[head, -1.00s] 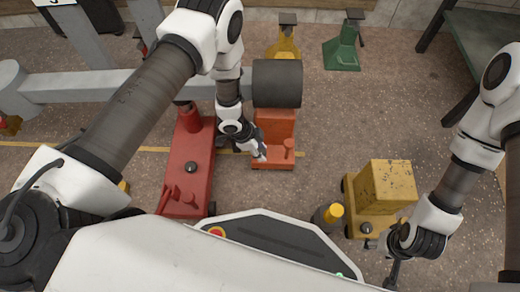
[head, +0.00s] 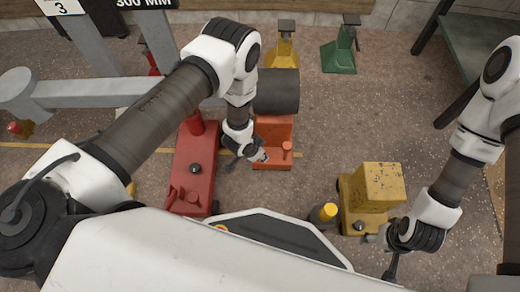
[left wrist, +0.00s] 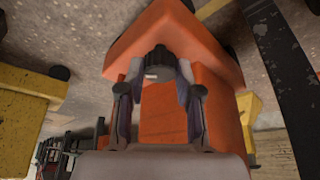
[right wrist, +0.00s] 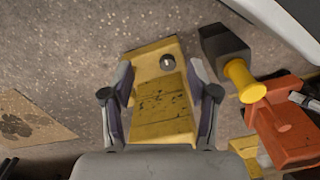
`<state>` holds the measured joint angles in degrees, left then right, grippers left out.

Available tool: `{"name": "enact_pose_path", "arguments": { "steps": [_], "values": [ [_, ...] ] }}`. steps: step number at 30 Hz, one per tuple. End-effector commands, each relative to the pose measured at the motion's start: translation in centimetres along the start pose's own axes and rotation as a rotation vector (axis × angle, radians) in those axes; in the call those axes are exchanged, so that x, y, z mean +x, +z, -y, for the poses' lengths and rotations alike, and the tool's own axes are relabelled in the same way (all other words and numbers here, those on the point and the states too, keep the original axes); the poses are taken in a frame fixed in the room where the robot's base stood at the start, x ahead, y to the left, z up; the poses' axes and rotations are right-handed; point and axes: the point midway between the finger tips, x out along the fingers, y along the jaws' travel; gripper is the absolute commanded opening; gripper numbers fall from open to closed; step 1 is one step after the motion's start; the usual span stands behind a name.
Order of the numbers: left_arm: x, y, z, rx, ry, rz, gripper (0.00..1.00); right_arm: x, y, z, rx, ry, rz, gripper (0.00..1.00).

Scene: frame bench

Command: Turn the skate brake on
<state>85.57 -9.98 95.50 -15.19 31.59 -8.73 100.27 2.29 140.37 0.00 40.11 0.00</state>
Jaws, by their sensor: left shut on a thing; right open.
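An orange skate (head: 276,133) stands on the floor in the middle of the head view, with a small round orange post (head: 287,148) on its front part. My left gripper (head: 258,156) is at the left of that front part. In the left wrist view its fingers are shut on a dark knob (left wrist: 158,64) at the orange body (left wrist: 170,30). Which way the brake is set cannot be told. My right gripper (head: 388,272) is open and empty near the yellow skate (head: 382,186); the yellow skate also shows between its fingers in the right wrist view (right wrist: 160,110).
A red skate (head: 193,165) stands left of the orange one. A dark block with a yellow cap (head: 325,213) stands by the yellow skate. A grey frame with a dark roller (head: 277,90) is behind. Yellow and green stands (head: 341,53) are at the back.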

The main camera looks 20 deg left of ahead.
Motion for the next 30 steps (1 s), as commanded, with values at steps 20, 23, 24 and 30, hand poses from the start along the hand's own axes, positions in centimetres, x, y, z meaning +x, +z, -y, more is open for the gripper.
{"name": "enact_pose_path", "arguments": {
  "steps": [20,23,24,30],
  "values": [
    [0.0,-0.1,-0.3,-0.575,-0.238,0.000,0.00,-2.3,0.0,0.0,0.000,0.000,0.000,0.59],
    [0.1,-0.2,-0.3,-0.643,-0.266,-0.001,0.00,-2.3,0.0,0.0,0.000,0.000,0.000,0.59],
    [0.1,-0.2,-0.3,-0.667,-0.276,-0.001,0.00,-2.3,0.0,0.0,0.000,0.000,0.000,0.59],
    [0.1,-0.2,-0.4,-0.757,-0.313,0.000,0.00,-2.2,0.0,0.0,0.000,0.000,0.000,0.59]
  ]
}}
